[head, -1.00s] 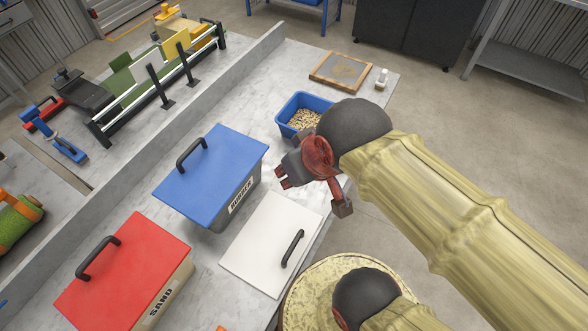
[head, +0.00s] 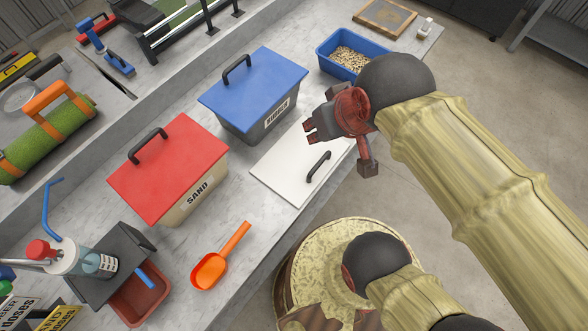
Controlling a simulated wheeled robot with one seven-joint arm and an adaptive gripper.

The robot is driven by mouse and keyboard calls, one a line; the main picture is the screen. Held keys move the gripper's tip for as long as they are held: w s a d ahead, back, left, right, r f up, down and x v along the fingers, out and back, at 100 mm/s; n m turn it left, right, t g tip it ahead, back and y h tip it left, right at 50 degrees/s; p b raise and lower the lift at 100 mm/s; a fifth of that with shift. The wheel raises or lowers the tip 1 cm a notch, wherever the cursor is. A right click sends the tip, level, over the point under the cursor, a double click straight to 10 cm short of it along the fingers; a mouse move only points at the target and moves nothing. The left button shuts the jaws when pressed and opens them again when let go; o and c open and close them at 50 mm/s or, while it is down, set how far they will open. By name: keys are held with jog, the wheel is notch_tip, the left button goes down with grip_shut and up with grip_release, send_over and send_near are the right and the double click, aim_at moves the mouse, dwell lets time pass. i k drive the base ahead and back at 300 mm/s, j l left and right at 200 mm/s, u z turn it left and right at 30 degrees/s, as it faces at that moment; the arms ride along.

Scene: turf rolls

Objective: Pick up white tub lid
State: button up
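The white tub lid (head: 282,168) lies flat on the grey counter near its right edge, with a black bar handle (head: 318,167) on top. My gripper (head: 339,149) is above the lid's far end and covers part of it in the picture. Its fingers are spread apart with nothing between them. The gap in height between gripper and lid is hard to judge. The handle shows clear of the fingers.
A blue-lidded rubber tub (head: 255,93) and a red-lidded sand tub (head: 170,170) stand left of the lid. A blue bin of pellets (head: 328,50) is behind it. An orange scoop (head: 210,271) lies in front. A round stand (head: 290,262) is beside the counter.

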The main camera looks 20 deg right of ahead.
aim_at(293, 168)
jog(key=k+z, duration=0.55)
jog(key=z, duration=0.3)
jog(key=k+l+z, duration=0.2)
jog(key=z, duration=0.2)
jog(key=k, duration=0.05)
